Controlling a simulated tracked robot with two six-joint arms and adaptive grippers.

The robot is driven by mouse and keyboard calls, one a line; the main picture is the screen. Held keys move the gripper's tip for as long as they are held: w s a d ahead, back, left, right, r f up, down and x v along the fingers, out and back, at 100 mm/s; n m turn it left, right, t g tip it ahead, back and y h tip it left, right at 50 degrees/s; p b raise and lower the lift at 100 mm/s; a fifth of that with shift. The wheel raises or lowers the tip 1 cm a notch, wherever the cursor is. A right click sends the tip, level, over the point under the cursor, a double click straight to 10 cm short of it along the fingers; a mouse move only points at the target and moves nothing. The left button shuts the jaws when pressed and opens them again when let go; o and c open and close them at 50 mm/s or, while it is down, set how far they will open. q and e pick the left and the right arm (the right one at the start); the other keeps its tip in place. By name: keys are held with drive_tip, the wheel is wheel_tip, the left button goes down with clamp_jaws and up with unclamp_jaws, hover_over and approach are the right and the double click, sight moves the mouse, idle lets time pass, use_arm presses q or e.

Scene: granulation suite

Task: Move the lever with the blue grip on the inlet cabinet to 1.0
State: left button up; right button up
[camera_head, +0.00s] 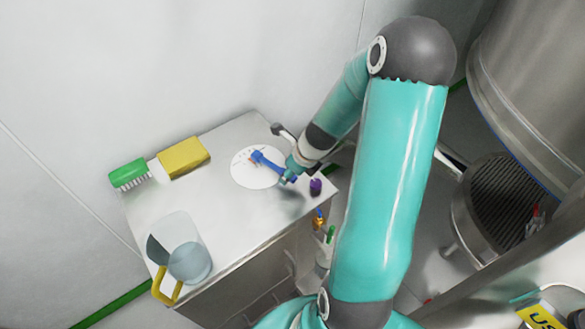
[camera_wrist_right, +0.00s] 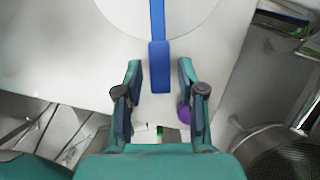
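The lever with the blue grip (camera_head: 266,162) lies over a round white dial (camera_head: 243,178) on the inlet cabinet's (camera_head: 220,217) pale top. The dial's marks are too small to read. My right gripper (camera_head: 287,174) is at the grip's end, on the side toward the cabinet's right edge. In the right wrist view, the blue grip (camera_wrist_right: 159,68) reaches between the fingertips of my right gripper (camera_wrist_right: 160,76). The fingers are apart, with a gap on both sides of the grip. My left gripper is not in view.
A green brush (camera_head: 128,172) and a yellow sponge (camera_head: 184,158) lie at the cabinet's back left. A clear jug (camera_head: 187,245) with a yellow handle stands at the front left. A purple knob (camera_head: 316,187) is near the right edge. A large steel vessel (camera_head: 530,80) stands at right.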

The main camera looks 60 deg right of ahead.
idle(0.3)
drive_tip(key=shift+s+r, duration=0.1)
drive_tip(key=shift+r, duration=0.7)
drive_tip(key=v, duration=1)
drive_tip(key=shift+s+r, duration=0.1)
drive_tip(key=shift+s, duration=0.15)
